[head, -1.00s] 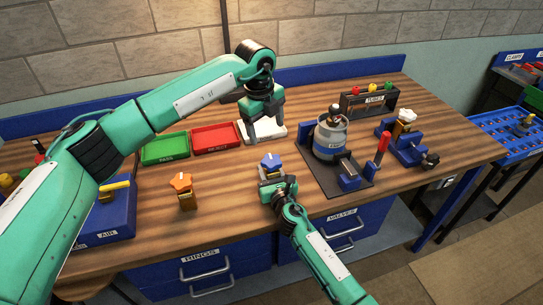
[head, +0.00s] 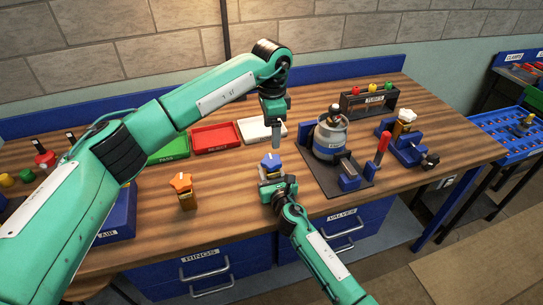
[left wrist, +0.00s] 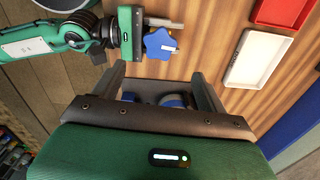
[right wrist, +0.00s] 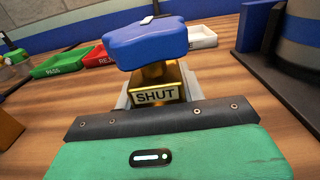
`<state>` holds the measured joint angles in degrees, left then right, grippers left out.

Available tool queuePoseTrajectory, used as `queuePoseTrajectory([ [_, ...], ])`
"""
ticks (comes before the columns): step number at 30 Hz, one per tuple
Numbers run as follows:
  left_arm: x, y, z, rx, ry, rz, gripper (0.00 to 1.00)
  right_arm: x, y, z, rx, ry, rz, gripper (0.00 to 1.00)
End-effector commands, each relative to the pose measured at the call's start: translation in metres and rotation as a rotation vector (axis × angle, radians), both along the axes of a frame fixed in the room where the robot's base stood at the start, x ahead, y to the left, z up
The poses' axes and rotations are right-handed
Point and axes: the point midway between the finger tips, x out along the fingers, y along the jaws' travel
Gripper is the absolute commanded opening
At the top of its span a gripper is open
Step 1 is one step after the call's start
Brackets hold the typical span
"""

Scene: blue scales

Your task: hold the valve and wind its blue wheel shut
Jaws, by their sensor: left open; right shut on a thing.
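The valve stands upright on the bench. Its blue star-shaped wheel (head: 271,161) is on top, and it also shows in the left wrist view (left wrist: 160,44) and the right wrist view (right wrist: 147,42). The brass body (right wrist: 157,76) carries a plate reading SHUT. My right gripper (head: 274,182) is shut on the valve's body from the near side, below the wheel; its fingers are mostly hidden. My left gripper (head: 277,146) is open and pointing down, just above and slightly behind the wheel, apart from it. In the left wrist view the wheel lies beyond the open fingers.
A second valve with an orange wheel (head: 181,182) stands to the left. Green (head: 168,151), red (head: 216,138) and white (head: 256,128) trays lie behind. A grey cylinder (head: 330,137) on a dark base stands close to the right, with a red-handled lever (head: 383,145).

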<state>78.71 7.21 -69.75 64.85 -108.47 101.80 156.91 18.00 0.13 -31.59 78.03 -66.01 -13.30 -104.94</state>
Motion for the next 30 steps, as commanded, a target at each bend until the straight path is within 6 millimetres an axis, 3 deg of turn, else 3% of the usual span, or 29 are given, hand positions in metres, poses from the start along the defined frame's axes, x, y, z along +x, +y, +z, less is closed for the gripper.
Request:
queuePoseTrajectory([
  [9, -0.001, 0.000, -0.065, 0.001, 0.002, -0.002, 0.75, 0.000, 0.000, -0.001, 0.000, 0.001, 0.000, 0.02],
  [15, 0.000, 0.000, -0.092, 0.000, 0.001, -0.002, 0.75, 0.000, 0.000, -0.001, 0.000, 0.001, 0.000, 0.02],
  [28, 0.000, 0.000, -0.103, 0.000, 0.000, -0.003, 0.75, 0.000, 0.000, -0.001, 0.000, 0.001, 0.000, 0.02],
  [30, 0.000, 0.000, -0.103, 0.000, 0.000, -0.003, 0.64, 0.000, 0.000, 0.000, 0.000, 0.001, 0.000, 0.02],
])
